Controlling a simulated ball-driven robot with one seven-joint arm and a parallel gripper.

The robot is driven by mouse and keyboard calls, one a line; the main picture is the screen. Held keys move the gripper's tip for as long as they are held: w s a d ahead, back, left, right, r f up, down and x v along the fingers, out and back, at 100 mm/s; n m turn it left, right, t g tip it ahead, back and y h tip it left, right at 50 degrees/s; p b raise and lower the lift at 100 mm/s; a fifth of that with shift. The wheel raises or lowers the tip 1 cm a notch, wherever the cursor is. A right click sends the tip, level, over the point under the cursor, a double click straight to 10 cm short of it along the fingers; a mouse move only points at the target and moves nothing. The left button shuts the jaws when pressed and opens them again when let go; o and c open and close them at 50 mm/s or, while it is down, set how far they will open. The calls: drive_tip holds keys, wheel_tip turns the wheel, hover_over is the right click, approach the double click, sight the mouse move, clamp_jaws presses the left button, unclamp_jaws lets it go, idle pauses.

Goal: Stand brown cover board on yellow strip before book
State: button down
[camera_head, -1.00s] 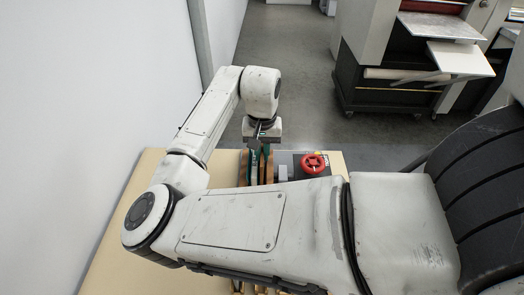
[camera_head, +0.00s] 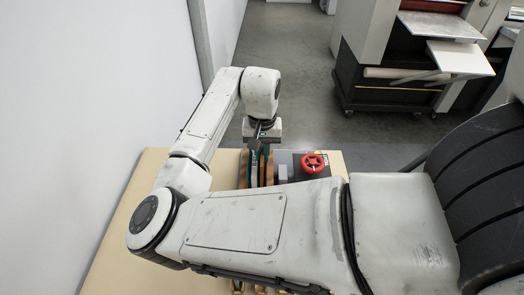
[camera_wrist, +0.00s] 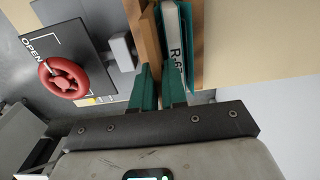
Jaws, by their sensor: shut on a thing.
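My gripper (camera_wrist: 159,84) has two green fingers, closed around the lower end of a thin brown board (camera_wrist: 150,38) in the wrist view. The board stands on edge, close beside a grey-white book (camera_wrist: 172,30) with a dark "R-6" marking and a teal cover. In the head view my gripper (camera_head: 262,150) points down over brown boards (camera_head: 268,172) at the table's far edge. My arm hides much of that area. Whether the board touches the book or its base is unclear.
A dark press control with a red knob (camera_head: 313,162) marked "OPEN" stands right beside the boards. The pale wooden table (camera_head: 120,255) is bare on the left, near the white wall. A large machine (camera_head: 385,85) stands on the floor beyond.

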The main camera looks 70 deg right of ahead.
drive_tip(key=shift+p, duration=0.3)
drive_tip(key=shift+f+b, duration=0.3)
drive_tip(key=shift+f, duration=0.25)
idle(0.5)
drive_tip(key=c, duration=1.4)
unclamp_jaws()
drive_tip(key=shift+c, duration=0.2)
wheel_tip(320, 180, up, 6)
drive_tip(key=p, duration=0.5)
drive_tip(key=shift+r+p, duration=0.3)
drive_tip(key=shift+r, duration=2.2)
